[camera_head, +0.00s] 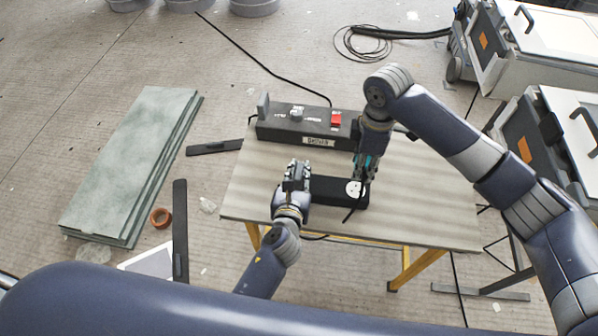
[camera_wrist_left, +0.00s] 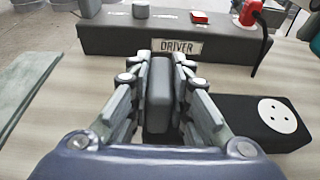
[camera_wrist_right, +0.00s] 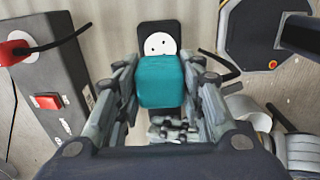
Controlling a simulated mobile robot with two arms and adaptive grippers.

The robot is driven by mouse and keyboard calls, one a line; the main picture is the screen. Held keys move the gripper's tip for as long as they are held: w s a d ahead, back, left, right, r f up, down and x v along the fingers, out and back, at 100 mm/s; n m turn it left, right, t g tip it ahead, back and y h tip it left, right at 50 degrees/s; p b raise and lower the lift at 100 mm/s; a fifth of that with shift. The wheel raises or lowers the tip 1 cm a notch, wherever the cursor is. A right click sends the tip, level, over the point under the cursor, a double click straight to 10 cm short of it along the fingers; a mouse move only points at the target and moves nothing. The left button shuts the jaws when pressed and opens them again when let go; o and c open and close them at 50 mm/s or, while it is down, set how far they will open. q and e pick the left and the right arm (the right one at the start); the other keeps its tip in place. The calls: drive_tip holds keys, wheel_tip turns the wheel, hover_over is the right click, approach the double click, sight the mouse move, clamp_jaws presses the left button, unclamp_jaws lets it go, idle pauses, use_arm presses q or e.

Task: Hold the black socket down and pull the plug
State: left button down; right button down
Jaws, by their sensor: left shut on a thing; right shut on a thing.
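The black socket (camera_head: 335,190) lies near the table's front, its white round face (camera_wrist_left: 276,115) at its right end showing open holes. My left gripper (camera_head: 297,182) is at its left end, shut on a grey upright block (camera_wrist_left: 160,85); the fingers hide how the block joins the socket. My right gripper (camera_head: 364,172) is shut on a teal plug (camera_wrist_right: 161,82) above the socket's right end. The face and its holes show past the plug in the right wrist view, so the plug looks out of the socket. The plug's prongs are hidden.
A long black DRIVER box (camera_head: 290,128) with a red switch (camera_head: 336,119) stands behind the socket; a red plug (camera_wrist_left: 250,12) with a black cable sits on it. The table's right part is bare. Green-grey sheets (camera_head: 130,165) lie on the floor left.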

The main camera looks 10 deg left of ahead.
drive_tip(key=shift+r, duration=1.3)
use_arm(q)
drive_tip(key=c, duration=1.4)
unclamp_jaws()
